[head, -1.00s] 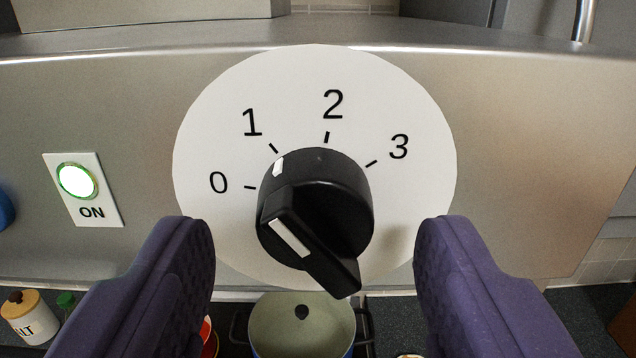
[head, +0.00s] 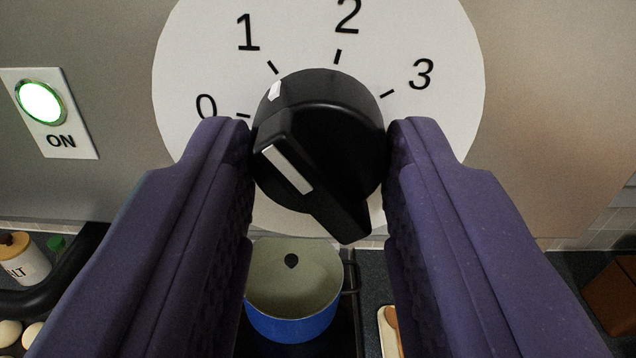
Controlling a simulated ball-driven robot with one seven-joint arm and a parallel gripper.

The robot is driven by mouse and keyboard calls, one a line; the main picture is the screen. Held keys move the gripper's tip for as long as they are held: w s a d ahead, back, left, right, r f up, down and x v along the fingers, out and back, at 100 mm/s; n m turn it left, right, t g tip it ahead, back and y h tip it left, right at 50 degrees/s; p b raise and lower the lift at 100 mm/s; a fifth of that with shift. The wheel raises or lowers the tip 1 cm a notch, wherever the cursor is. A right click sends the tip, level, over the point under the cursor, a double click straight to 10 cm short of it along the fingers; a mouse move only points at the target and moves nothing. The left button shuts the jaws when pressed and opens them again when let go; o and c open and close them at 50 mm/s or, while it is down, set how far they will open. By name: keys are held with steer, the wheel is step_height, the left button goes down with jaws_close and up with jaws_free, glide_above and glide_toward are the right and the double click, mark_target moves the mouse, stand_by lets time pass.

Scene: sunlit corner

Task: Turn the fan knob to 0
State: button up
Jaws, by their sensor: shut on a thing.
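The black fan knob (head: 325,125) sits on a round white dial plate (head: 445,60) marked 0, 1, 2 and 3. The left finger partly covers the plate just below the 0.
A lit green-ringed button (head: 41,102) on a plate reading ON is at the left of the metal panel (head: 560,100). Below are a blue pot (head: 290,325), a salt jar (head: 22,262), eggs (head: 10,333) and a dark handle-like bar (head: 75,268).

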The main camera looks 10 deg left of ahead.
steer(key=n+b, duration=0.1)
steer(key=b, duration=0.1)
steer(key=n+b, duration=0.2)
steer(key=b, duration=0.1)
steer(key=n+b, duration=0.1)
steer(key=b, duration=0.1)
steer(key=shift+f+n+b, duration=0.3)
steer(key=n+b, duration=0.3)
steer(key=b, duration=0.1)
steer(key=shift+r+n+b, duration=0.3)
steer(key=shift+n+b, duration=0.1)
steer(key=o, duration=1)
steer(key=shift+o, duration=0.2)
steer(key=shift+s, duration=0.1)
steer(key=b+v, duration=0.1)
steer(key=v, duration=0.6)
steer(key=shift+s+b, duration=0.3)
steer(key=shift+b, duration=0.05)
steer(key=shift+d, duration=0.15)
